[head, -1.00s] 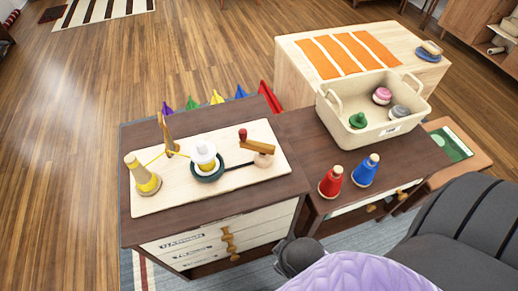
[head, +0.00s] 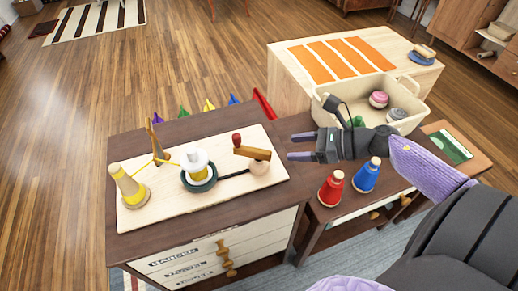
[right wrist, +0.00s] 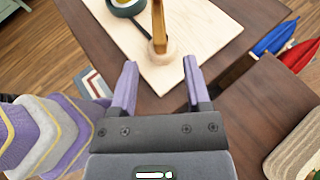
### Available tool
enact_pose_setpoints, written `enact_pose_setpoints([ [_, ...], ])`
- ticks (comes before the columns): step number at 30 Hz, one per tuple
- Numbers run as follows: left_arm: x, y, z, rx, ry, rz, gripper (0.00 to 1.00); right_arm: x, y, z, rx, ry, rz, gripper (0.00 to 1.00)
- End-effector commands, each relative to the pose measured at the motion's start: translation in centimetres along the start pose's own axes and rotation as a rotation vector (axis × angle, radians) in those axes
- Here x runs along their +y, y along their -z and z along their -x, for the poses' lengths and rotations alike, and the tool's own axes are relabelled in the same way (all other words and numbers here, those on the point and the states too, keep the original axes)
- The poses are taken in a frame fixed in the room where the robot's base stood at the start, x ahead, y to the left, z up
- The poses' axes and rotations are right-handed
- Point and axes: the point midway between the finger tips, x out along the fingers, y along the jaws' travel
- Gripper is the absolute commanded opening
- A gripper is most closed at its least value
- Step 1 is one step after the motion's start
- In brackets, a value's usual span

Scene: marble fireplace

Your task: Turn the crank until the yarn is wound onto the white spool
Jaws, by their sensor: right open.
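The winder board (head: 220,208) lies on the dark cabinet. The white spool (head: 197,164) stands upright in a dark green ring, with yellow showing under its white top. The crank (head: 252,153) is a wooden arm with a red knob (head: 236,139) on a round wooden post. A yellow yarn cone (head: 127,183) stands at the board's left end, its yarn running past a wooden guide (head: 156,146) toward the spool. My right gripper (head: 289,146) is open and empty, just right of the crank. In the right wrist view the crank (right wrist: 159,25) lies ahead, beyond the fingertips. My left gripper is not seen.
A red cone (head: 331,188) and a blue cone (head: 367,175) stand on the lower table near my right forearm. Behind is a cream bin (head: 408,123) with balls of yarn. Colored pennants stick up behind the cabinet.

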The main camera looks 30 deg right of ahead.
Motion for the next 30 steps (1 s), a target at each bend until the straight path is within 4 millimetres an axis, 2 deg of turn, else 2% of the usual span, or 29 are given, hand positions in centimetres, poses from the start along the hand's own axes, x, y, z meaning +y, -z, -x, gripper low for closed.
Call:
enact_pose_setpoints([
  [9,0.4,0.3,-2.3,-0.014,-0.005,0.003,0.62,0.1,0.3,-6.7,-0.001,-0.006,0.004,0.62],
  [12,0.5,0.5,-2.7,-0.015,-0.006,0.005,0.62,0.1,0.2,-8.2,-0.001,-0.006,0.003,0.62],
  [17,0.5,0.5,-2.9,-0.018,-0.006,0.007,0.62,0.2,0.1,-9.6,0.0,-0.007,0.001,0.62],
  [24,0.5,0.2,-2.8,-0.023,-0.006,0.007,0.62,0.2,0.0,-9.7,0.0,-0.006,0.0,0.62],
  [25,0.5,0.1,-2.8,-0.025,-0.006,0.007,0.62,0.2,0.0,-9.7,0.0,-0.006,0.0,0.6],
  [30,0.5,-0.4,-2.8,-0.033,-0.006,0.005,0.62,0.2,0.0,-9.7,-0.001,-0.006,0.0,0.24],
])
